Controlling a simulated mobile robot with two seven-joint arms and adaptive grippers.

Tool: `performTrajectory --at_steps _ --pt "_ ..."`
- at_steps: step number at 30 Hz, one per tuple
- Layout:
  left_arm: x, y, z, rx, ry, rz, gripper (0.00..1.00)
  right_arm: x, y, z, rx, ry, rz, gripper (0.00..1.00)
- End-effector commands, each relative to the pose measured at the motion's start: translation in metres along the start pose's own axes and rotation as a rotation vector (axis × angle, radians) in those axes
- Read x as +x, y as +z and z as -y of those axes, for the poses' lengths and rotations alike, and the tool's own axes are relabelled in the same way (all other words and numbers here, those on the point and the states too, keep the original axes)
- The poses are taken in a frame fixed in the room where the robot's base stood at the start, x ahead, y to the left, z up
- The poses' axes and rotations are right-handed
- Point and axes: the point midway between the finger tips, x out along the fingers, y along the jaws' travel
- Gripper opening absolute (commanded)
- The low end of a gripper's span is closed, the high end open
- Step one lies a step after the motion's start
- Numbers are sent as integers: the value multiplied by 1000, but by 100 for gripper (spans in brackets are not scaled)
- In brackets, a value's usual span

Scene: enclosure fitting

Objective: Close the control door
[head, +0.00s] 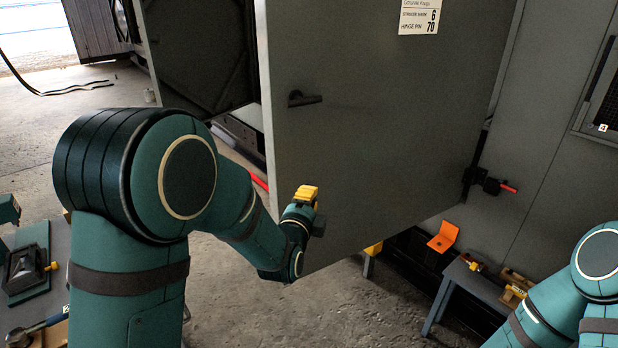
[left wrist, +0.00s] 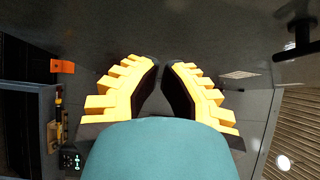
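The large grey door (head: 390,120) stands open in the head view, with a dark handle (head: 305,98) near its left edge and a white label (head: 420,16) at the top. I take it as the control door; its label is only partly readable. My left gripper (head: 308,195) is beside the door's lower left part; whether it touches is unclear. In the left wrist view its yellow fingers (left wrist: 160,64) come together at the tips with nothing between them, and the grey door face (left wrist: 215,35) fills the area beyond. My right gripper is out of view; only my right arm shows.
Another dark door panel (head: 195,50) stands behind at left. A red-tipped latch (head: 495,186) sits on the cabinet wall at right. Tools lie on a table at lower left. Floor between is clear.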

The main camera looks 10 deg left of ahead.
Motion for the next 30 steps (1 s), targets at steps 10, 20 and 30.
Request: performTrajectory --at_steps 10,20,30 --pt "68 0 -1 0 1 0 0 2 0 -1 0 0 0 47" --pt "93 26 -2 -3 3 0 0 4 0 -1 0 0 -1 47" --pt "95 28 -1 -3 3 -1 0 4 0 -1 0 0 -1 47"
